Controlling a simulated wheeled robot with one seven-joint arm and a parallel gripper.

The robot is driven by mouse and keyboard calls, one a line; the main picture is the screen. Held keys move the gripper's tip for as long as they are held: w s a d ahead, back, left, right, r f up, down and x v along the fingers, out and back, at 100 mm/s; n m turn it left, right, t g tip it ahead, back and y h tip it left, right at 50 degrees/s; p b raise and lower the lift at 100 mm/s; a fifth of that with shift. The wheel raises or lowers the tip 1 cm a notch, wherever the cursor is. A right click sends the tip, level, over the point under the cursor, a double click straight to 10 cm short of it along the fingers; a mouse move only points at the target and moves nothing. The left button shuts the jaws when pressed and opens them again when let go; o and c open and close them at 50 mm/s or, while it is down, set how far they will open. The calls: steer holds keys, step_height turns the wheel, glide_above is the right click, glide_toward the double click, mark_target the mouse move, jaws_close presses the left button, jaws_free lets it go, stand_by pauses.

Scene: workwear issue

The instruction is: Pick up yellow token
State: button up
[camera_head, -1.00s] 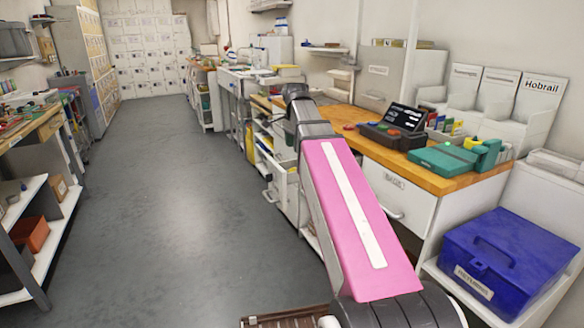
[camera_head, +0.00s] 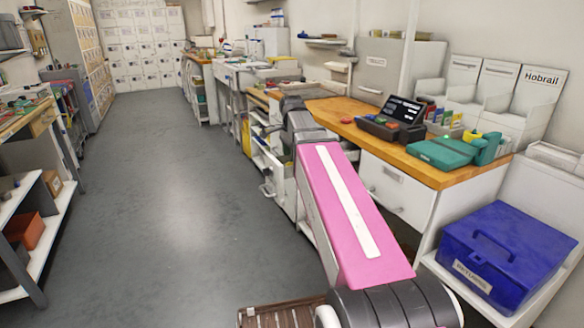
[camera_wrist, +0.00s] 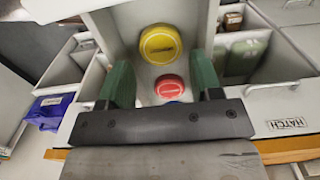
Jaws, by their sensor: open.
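The yellow token (camera_wrist: 161,45) is a round disc in the wrist view. It lies in a pale grey, walled channel or bin. A red token (camera_wrist: 171,86) lies just below it in the picture, and a blue one (camera_wrist: 172,101) is mostly hidden behind the gripper's dark body. My gripper (camera_wrist: 162,66) is open, its two green fingers standing to the left and right of the tokens. The yellow token shows between and slightly beyond the fingertips, and nothing is held. In the head view my pink arm reaches toward the bench, and the gripper cannot be made out.
The wooden bench (camera_head: 448,178) holds a dark device with a screen (camera_head: 402,112) and a teal case (camera_head: 440,153). A blue lidded box (camera_head: 505,255) stands at the right. In the wrist view, pale compartments flank the channel and a "HATCH" label (camera_wrist: 286,124) shows. The left floor (camera_head: 170,220) is clear.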

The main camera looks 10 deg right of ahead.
steer(key=shift+d+f, duration=0.1)
steer(key=shift+f, duration=1.8)
steer(key=c, duration=0.6)
steer(key=shift+o, duration=0.2)
steer(key=shift+w+r, duration=0.1)
steer(key=shift+r, duration=0.05)
